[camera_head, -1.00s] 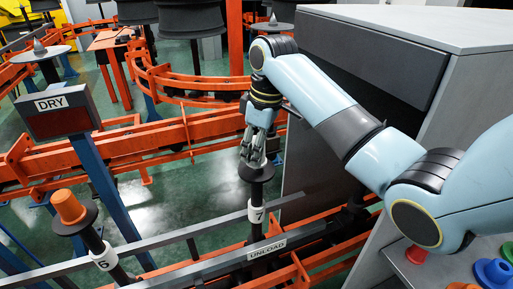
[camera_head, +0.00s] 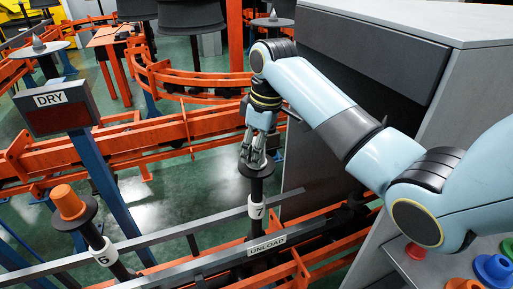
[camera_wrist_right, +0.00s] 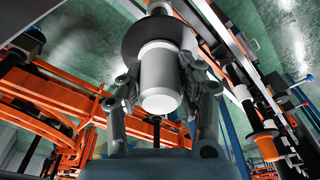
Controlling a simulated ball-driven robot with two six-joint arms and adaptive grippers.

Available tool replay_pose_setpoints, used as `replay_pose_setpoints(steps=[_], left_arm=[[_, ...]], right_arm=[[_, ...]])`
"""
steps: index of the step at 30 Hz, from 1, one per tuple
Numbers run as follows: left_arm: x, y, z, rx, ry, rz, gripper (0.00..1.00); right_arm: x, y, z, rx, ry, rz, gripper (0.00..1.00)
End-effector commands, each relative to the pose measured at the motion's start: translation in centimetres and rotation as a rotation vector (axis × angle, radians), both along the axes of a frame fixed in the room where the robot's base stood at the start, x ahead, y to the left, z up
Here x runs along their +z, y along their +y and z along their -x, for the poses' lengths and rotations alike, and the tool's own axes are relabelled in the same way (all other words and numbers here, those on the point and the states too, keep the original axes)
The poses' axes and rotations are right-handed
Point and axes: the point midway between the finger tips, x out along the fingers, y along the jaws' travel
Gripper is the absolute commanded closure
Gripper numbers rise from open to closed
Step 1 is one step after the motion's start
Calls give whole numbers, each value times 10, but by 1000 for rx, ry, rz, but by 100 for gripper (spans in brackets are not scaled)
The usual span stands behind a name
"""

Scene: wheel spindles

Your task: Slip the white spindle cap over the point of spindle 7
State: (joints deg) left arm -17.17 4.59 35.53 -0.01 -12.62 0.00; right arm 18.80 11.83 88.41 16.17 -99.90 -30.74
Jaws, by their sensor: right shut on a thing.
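The white spindle cap (camera_wrist_right: 160,78) is between the fingers of my right gripper (camera_wrist_right: 160,92), which is shut on it. In the head view my right gripper (camera_head: 254,152) is directly above the dark disc (camera_head: 258,172) of spindle 7 (camera_head: 257,190), and its fingers largely hide the cap. In the wrist view the cap lines up with the disc (camera_wrist_right: 130,45) behind it. Whether the cap touches the disc cannot be told. The point of spindle 7 is hidden. My left gripper is not in view.
Spindle 6 (camera_head: 103,257) at the left bears an orange cap (camera_head: 68,202). A grey rail with the UNLOAD sign (camera_head: 267,246) runs past both spindles. A grey cabinet (camera_head: 440,90) stands at the right. Red (camera_head: 416,252) and blue (camera_head: 494,269) caps sit on a shelf at lower right.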

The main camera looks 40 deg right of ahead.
Motion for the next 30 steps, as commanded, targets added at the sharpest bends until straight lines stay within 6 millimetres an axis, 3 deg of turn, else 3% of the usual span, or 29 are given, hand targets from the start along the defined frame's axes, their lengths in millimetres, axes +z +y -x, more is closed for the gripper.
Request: replay_pose_setpoints(steps=[12,13,19,30], left_arm=[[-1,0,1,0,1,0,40],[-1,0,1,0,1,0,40],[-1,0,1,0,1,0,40],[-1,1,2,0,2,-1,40]], right_arm=[[-3,0,0,0,0,0,91],[-3,0,0,0,0,0,63],[-3,0,0,0,0,0,37],[6,-1,0,0,-3,1,37]])
